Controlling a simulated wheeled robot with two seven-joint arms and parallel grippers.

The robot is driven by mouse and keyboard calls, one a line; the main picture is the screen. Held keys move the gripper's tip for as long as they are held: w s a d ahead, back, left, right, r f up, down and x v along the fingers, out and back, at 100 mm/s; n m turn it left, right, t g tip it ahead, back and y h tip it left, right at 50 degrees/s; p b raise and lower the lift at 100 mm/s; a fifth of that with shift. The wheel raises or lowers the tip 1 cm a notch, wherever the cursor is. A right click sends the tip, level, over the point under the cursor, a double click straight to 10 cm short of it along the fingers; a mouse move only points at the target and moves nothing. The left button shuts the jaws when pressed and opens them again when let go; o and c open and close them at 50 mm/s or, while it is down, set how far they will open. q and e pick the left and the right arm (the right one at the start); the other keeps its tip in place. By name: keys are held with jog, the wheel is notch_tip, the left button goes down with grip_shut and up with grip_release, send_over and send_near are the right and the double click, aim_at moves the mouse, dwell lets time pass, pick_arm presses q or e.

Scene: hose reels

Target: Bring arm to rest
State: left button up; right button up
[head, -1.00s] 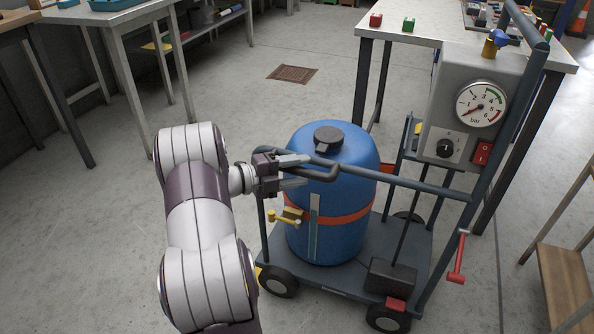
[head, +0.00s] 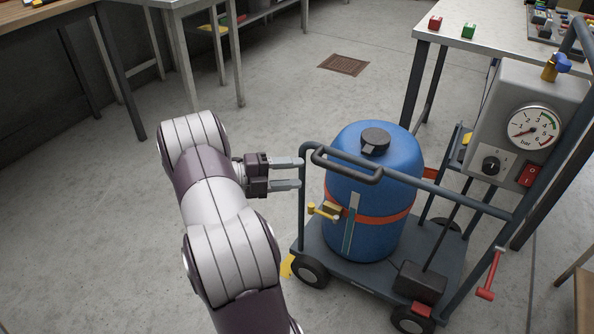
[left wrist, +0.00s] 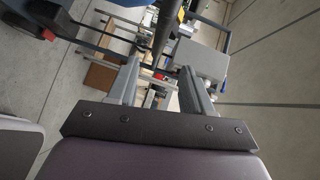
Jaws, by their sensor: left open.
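My left gripper (head: 298,173) is open and empty in the head view, its fingers pointing right. Its fingertips are just left of the looped handle (head: 346,165) of a wheeled cart (head: 330,262), close to its corner post. In the left wrist view the two fingers (left wrist: 158,82) stand apart, and a dark bar of the cart (left wrist: 162,30) shows beyond the space between them. Whether the fingers touch the cart cannot be told. My left arm reaches in from the bottom of the head view. My right gripper is not in view.
The cart carries a blue tank (head: 372,190) with an orange band, a pressure gauge (head: 533,127) on a grey box, and a red crank (head: 490,275). A white-topped table (head: 490,38) stands behind, and benches (head: 175,5) at upper left. The floor left of the cart is clear.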

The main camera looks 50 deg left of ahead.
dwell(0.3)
pick_arm(q)
jog(key=a+f+n+g+y, duration=0.4)
jog(key=a+f+n+y, duration=0.4)
jog(key=a+n+y, duration=0.5)
jog(key=s+d+r+n+g+h, duration=0.1)
jog(key=s+d+n+g+h, duration=0.15)
jog(key=d, duration=1.15)
jog(key=s+d+r+n+g+h, duration=0.1)
jog(key=s+d+r+n+g, duration=0.2)
jog(key=d, duration=1.1)
jog(key=s+d+n+g+h, duration=0.1)
jog(key=d+n+g, duration=0.25)
jog(key=d, duration=1.05)
notch_tip(320, 180, up, 37)
jog(key=p, duration=3.7)
jog(key=shift+a, duration=0.15)
